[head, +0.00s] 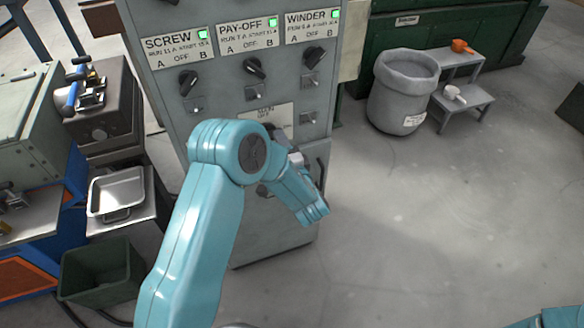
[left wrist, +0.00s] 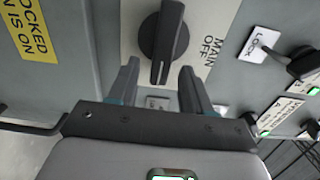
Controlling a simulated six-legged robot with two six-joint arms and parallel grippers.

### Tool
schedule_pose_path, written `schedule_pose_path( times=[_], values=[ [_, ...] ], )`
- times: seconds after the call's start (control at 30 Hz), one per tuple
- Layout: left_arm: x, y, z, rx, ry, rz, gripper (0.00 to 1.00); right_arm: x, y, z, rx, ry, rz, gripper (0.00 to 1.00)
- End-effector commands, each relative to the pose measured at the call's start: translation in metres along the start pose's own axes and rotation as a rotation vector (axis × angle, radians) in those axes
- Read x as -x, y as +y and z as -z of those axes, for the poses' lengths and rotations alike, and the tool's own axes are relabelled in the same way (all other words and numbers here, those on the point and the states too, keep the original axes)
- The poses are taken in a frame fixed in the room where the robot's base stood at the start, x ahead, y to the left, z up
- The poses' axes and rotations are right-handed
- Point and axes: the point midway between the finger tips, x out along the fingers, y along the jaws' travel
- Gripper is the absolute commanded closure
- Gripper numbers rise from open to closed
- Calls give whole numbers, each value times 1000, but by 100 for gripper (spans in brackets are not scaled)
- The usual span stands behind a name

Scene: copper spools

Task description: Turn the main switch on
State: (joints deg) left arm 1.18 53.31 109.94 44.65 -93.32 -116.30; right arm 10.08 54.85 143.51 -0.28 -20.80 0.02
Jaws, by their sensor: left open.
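The main switch is a black rotary knob (left wrist: 165,42) on a white plate marked MAIN OFF (left wrist: 213,48) in the left wrist view. My left gripper (left wrist: 158,78) is open, one finger on each side of the knob's lower end in the picture. Nothing shows in its grasp, and I cannot tell whether a finger touches the knob. In the head view, the main switch plate (head: 266,115) shows partly on the grey cabinet (head: 300,215). My left arm hides the knob there, and most of my left gripper (head: 297,160). My right gripper is out of view.
Three black selectors, SCREW (head: 188,83), PAY-OFF (head: 254,67) and WINDER (head: 313,57), sit above, with lit green lamps. A yellow label (left wrist: 28,28) and a LOCK tag (left wrist: 258,45) flank the main switch.

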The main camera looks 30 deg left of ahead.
Motion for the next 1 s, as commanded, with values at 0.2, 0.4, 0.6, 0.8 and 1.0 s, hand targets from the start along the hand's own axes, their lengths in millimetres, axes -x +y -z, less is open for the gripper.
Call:
schedule_pose_path(
  times=[0.2, 0.4, 0.6, 0.8, 1.0],
  values=[
    [61, 2, 2, -3, 7, 1, 51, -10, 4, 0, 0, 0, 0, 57],
    [107, 2, 1, -3, 5, 1, 51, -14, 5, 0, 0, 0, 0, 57],
    [132, 1, 0, -1, 2, 1, 51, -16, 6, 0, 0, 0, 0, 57],
    [137, 0, 0, -1, 0, 0, 51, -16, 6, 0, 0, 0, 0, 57],
    [137, 0, 0, -2, 0, 0, 51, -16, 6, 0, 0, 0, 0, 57]
  ],
)
